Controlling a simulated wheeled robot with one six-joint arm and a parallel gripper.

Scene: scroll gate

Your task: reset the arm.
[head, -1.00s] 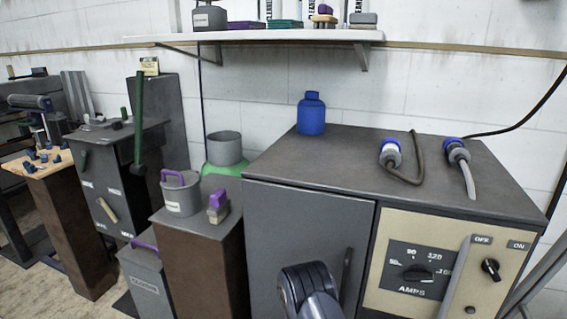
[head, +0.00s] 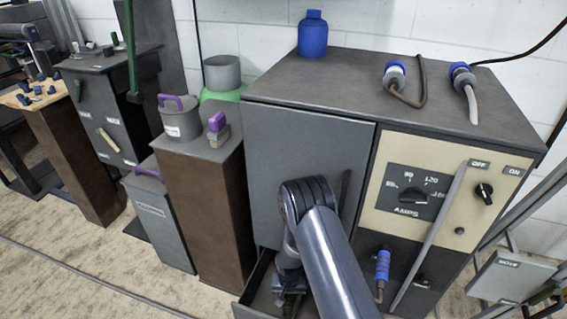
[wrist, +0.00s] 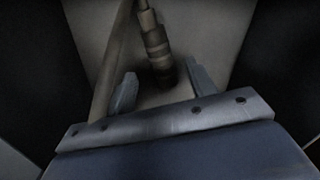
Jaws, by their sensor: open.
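My gripper (wrist: 164,92) is open in the wrist view, its two fingers apart. A dark ribbed cylinder (wrist: 157,50) with a thin rod beside it shows between and beyond the fingers. I cannot tell whether the fingers touch it. In the head view my arm comes down in front of the grey cabinet (head: 300,135), and its end reaches into or over an open drawer (head: 258,292) low on the cabinet. The gripper there is dark and mostly hidden by my arm.
A brown pedestal (head: 205,210) stands left.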

